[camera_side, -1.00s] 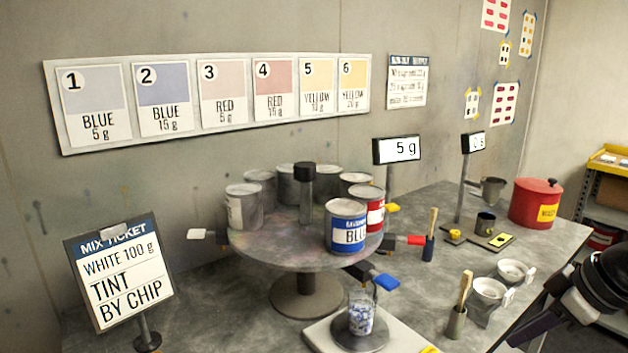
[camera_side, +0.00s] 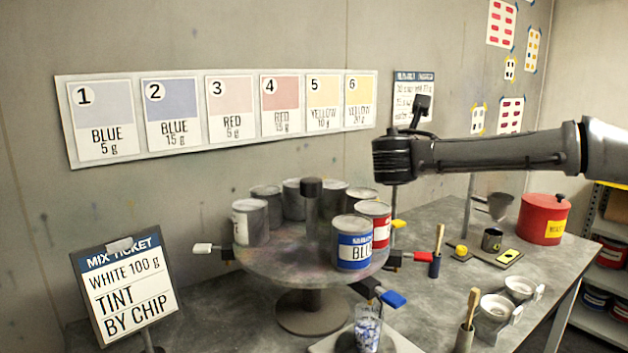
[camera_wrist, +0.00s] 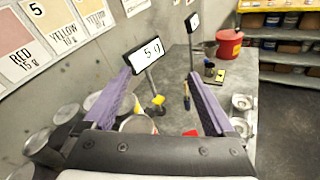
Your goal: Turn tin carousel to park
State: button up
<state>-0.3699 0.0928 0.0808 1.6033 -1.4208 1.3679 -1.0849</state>
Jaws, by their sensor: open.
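The tin carousel (camera_side: 295,266) is a round grey turntable on a pedestal, with a dark centre post (camera_side: 312,200). Around its rim stand several grey tins (camera_side: 250,222), a blue-labelled tin (camera_side: 353,245) at the front right and a red-labelled tin (camera_side: 376,222) beside it. My gripper (camera_wrist: 159,76) is open and empty, its two purple-grey fingers spread in the wrist view. In the side view my wrist is above and behind the carousel's right side, apart from the tins; the fingers cannot be made out there. Grey tins (camera_wrist: 40,142) show left of the fingers in the wrist view.
White (camera_side: 203,248), blue (camera_side: 393,298), red (camera_side: 421,256) and yellow (camera_side: 398,224) tabs stick out around the carousel. A glass (camera_side: 367,330) stands in front. A 5 g display (camera_wrist: 146,54) is close ahead. A red pot (camera_side: 543,219), cups and brushes occupy the right.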

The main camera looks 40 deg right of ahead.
jog(key=w+a+f+n+t, duration=0.2)
jog(key=w+a+n+t, duration=0.1)
jog(key=w+a, duration=0.5)
jog(key=n+t, duration=0.2)
jog(key=n, duration=0.1)
send_near(313, 179)
jog(key=shift+y, duration=0.4)
jog(key=x, duration=1.2)
jog(key=shift+f, duration=0.15)
grip_shut()
